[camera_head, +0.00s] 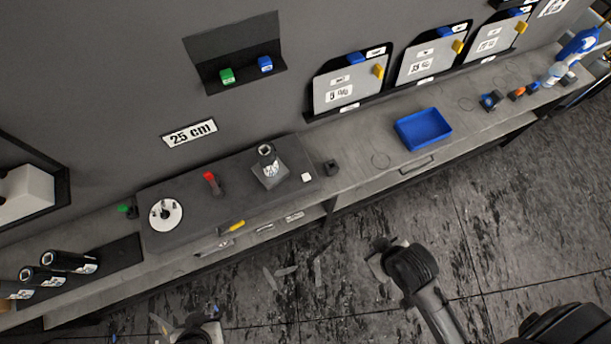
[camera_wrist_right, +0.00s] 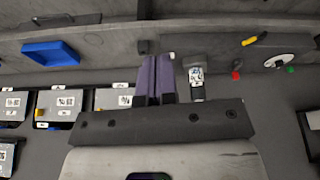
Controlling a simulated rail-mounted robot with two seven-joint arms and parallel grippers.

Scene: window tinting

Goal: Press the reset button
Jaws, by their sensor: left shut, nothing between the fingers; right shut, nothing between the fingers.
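No label reading reset is legible. A green button-like block (camera_head: 227,76) and a blue one (camera_head: 265,64), both with small white labels, sit on a dark wall bracket (camera_head: 238,45) in the head view. My left gripper (camera_head: 190,328) is at the bottom edge of the head view, low over the floor, far from them and partly cut off. My right gripper (camera_wrist_right: 157,80) shows in the right wrist view with its purple fingers shut together and empty. In the head view my right arm's end is over the floor in front of the bench, its fingers hidden.
The bench carries a dark platform (camera_head: 190,225) with a white disc (camera_head: 160,216), a red handle (camera_head: 211,182), a metal fixture (camera_head: 268,168) and a small white block (camera_head: 306,177). A blue tray (camera_head: 423,129) stands right. Black rolls (camera_head: 68,262) lie left. Bare bench surrounds the tray.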

